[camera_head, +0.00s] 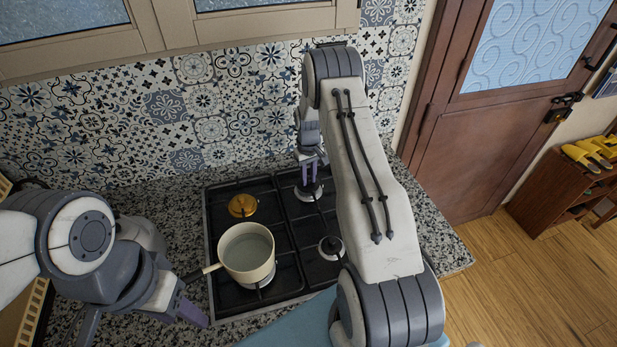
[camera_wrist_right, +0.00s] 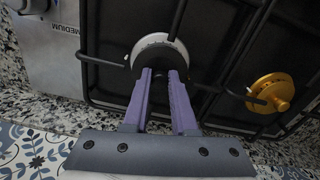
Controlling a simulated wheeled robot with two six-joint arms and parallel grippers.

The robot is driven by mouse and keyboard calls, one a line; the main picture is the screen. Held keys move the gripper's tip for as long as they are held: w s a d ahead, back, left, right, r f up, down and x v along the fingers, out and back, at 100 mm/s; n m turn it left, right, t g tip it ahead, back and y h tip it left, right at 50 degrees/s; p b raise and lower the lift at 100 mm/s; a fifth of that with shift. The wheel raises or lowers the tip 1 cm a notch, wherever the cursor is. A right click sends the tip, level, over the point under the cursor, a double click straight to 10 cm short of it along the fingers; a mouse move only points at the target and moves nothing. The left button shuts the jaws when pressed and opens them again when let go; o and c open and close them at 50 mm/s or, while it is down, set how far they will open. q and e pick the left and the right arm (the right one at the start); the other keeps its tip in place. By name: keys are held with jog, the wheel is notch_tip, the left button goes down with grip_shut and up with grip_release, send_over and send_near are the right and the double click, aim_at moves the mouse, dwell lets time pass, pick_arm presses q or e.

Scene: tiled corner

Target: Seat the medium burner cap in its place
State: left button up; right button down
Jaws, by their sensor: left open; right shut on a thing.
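The dark medium burner cap (camera_wrist_right: 160,56) is between my right fingertips (camera_wrist_right: 163,78) in the right wrist view. It lies over the silver burner ring (camera_wrist_right: 157,38), with the ring's pale rim showing around it. Whether it sits fully flat cannot be told. In the head view my right gripper (camera_head: 311,178) reaches down to the back right burner (camera_head: 308,191), and its fingers partly hide the cap. My left gripper (camera_head: 145,330) is open and empty at the counter's front left, left of the stove.
The black stove grate (camera_head: 284,262) surrounds the burners. A cream pot (camera_head: 248,253) stands front left, its handle pointing left. A brass-coloured burner (camera_head: 242,205) is behind it. The front right burner (camera_head: 331,247) is bare. A plate (camera_wrist_right: 58,60) marked MEDIUM lies beside the stove. The tiled wall is close behind.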

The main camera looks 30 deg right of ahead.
jog(key=shift+f+b, duration=0.9)
jog(key=shift+b, duration=0.1)
dwell(1.2)
jog(key=c, duration=0.6)
grip_release()
jog(key=shift+c, duration=0.2)
jog(key=o, duration=0.4)
jog(key=shift+r, duration=0.15)
jog(key=shift+r+p, duration=2.1)
jog(key=shift+r, duration=1.35)
